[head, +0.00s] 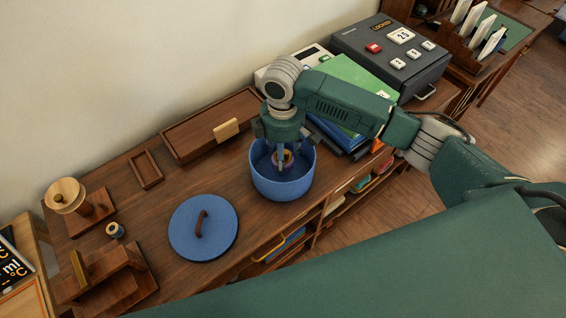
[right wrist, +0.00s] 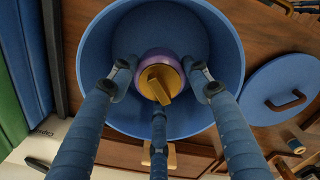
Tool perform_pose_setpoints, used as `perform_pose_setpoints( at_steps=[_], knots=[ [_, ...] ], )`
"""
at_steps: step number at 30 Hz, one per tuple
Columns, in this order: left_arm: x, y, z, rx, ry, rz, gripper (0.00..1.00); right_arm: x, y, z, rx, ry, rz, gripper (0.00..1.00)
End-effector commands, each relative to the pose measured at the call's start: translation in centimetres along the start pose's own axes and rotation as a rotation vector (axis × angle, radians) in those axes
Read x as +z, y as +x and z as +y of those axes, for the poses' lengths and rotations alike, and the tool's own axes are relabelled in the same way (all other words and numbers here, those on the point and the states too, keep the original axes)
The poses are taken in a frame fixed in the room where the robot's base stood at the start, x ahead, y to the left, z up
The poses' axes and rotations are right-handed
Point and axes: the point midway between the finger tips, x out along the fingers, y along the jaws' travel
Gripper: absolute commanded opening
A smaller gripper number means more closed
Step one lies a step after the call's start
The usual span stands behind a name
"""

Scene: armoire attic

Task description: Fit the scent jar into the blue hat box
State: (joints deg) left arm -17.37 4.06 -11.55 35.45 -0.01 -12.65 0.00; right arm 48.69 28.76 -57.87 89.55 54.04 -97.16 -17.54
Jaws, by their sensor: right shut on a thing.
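The blue hat box (head: 283,185) is an open round box on the wooden dresser top; it also fills the middle of the right wrist view (right wrist: 222,45). Its blue lid (head: 203,229) with a brown handle lies flat beside it on the left. The scent jar (right wrist: 160,66) is purple with a gold top. My right gripper (head: 283,158) points down into the box, its fingers around the jar and shut on it. The jar is within the box's rim; I cannot tell whether it touches the floor. My left gripper is not in view.
A green and blue stack of folders (head: 350,85) and a dark locked case (head: 390,52) stand right of the box. A wooden spool stand (head: 75,200) and thread spool (head: 115,230) are at the left. The dresser's front edge is close to the box.

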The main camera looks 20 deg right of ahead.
Motion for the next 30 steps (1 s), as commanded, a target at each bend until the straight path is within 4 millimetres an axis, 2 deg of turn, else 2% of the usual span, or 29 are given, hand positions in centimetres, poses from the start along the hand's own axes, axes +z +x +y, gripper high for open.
perform_pose_setpoints(
  at_steps=[3,10,23,24,26,30],
  knots=[
    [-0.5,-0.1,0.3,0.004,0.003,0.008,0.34,0.0,0.9,-0.1,-0.001,0.0,0.0,0.11],
    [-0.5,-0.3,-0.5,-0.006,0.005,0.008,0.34,0.0,4.1,-0.1,-0.001,-0.001,0.0,0.11],
    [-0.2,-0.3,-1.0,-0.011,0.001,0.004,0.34,0.0,4.8,-0.1,0.0,-0.001,0.001,0.11],
    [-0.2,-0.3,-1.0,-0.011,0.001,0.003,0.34,0.0,4.9,-0.1,0.0,-0.001,0.0,0.54],
    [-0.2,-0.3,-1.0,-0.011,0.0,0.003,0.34,0.0,4.9,-0.1,0.0,-0.001,0.0,0.66],
    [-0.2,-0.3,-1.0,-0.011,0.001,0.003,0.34,0.0,4.9,-0.1,0.0,-0.001,0.0,0.67]
  ],
)
